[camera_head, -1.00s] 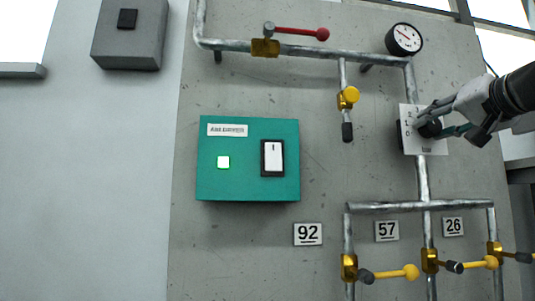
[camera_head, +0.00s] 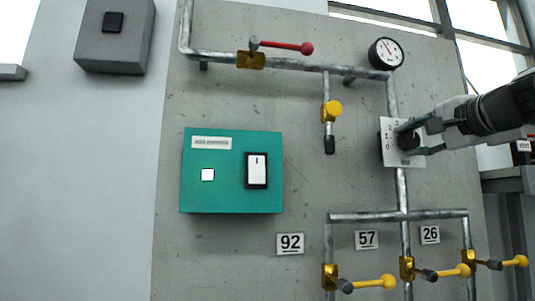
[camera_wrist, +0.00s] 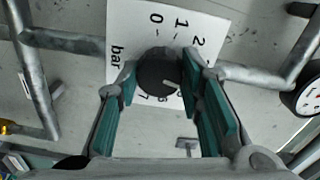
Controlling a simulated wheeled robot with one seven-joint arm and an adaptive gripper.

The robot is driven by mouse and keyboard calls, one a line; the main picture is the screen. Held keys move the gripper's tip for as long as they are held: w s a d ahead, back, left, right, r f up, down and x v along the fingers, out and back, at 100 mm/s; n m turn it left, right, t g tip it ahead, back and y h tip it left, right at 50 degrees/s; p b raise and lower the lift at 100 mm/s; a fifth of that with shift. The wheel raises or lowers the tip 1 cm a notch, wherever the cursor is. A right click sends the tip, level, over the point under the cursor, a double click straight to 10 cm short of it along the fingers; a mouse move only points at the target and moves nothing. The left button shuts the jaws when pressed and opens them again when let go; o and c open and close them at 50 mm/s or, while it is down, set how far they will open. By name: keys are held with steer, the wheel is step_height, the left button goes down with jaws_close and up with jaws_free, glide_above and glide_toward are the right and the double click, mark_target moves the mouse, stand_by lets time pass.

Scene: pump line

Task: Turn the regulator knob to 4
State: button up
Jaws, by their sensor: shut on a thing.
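The regulator knob (camera_wrist: 158,76) is dark and round, with a short white mark pointing to the lower right in the wrist view. It sits on a white dial plate (camera_wrist: 140,30) printed with "bar" and numbers; 0, 1, 2 and 7 are legible, and the ones by the right finger are partly hidden. The plate (camera_head: 388,150) and the knob (camera_head: 406,140) also show at the right in the head view. My gripper (camera_wrist: 160,72) is shut on the knob, one teal finger on each side. The mark's exact number cannot be told.
A pressure gauge (camera_head: 386,53) is above the plate. Several yellow-handled valves (camera_head: 375,282) are below. Pipes run close around the plate.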

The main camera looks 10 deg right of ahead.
steer(key=shift+m, duration=0.3)
steer(key=o, duration=1.2)
steer(key=shift+c, duration=0.2)
steer(key=s, duration=1.2)
steer(key=shift+d, duration=0.25)
